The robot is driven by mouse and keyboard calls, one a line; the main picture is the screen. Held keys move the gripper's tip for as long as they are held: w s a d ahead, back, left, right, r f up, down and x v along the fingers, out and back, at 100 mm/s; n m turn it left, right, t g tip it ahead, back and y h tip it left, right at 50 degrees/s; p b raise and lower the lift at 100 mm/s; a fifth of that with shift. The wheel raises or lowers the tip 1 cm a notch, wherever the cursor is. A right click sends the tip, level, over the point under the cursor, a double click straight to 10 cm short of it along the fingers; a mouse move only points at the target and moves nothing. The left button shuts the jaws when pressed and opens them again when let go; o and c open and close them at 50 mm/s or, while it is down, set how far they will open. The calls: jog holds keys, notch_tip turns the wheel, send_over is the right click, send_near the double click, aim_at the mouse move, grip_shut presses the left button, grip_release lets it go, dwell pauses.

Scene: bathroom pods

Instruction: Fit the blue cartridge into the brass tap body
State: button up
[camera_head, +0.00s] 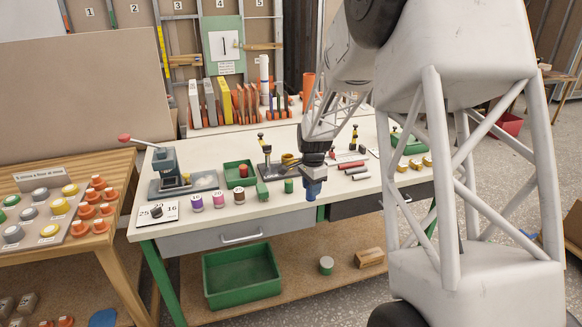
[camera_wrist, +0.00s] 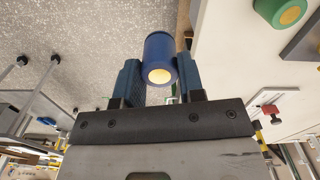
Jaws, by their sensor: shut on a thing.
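My gripper (camera_head: 314,190) is beyond the front edge of the workbench, fingers pointing down. In the wrist view it is shut on the blue cartridge (camera_wrist: 158,50), a blue cylinder with a pale yellow round end, held between two dark blue fingers. The cartridge is hard to separate from the fingers in the head view. A brass-coloured body (camera_head: 288,160), likely the tap body, is on the dark clamp fixture behind and left of my gripper. My wrist partly hides that area, and its opening is too small to make out.
A green cylinder (camera_head: 289,185) stands near the front edge; in the wrist view a green one with a yellow centre (camera_wrist: 282,12) is at top right.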

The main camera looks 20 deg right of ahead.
jog(key=w+a+r+n, duration=0.1)
jog(key=w+n, duration=0.1)
jog(key=w, duration=0.4)
jog(key=w+r+n, duration=0.2)
jog(key=w, duration=0.5)
jog(key=shift+a+r, duration=0.25)
jog(key=shift+a, duration=0.1)
jog(key=shift+w, duration=0.1)
jog(key=shift+w+d+f, duration=0.25)
jog(key=shift+w+d, duration=0.15)
jog(key=shift+w, duration=2.2)
jog(key=shift+w+d+f, duration=0.25)
jog(key=shift+w+d, duration=0.15)
jog(key=shift+w, duration=2.2)
jog(key=shift+w+d+f, duration=0.25)
jog(key=shift+w+d, duration=0.15)
jog(key=shift+w, duration=2.2)
jog(key=shift+f, duration=1.75)
jog(key=shift+f, duration=0.1)
jog(key=o, duration=0.9)
jog(key=shift+o, duration=0.2)
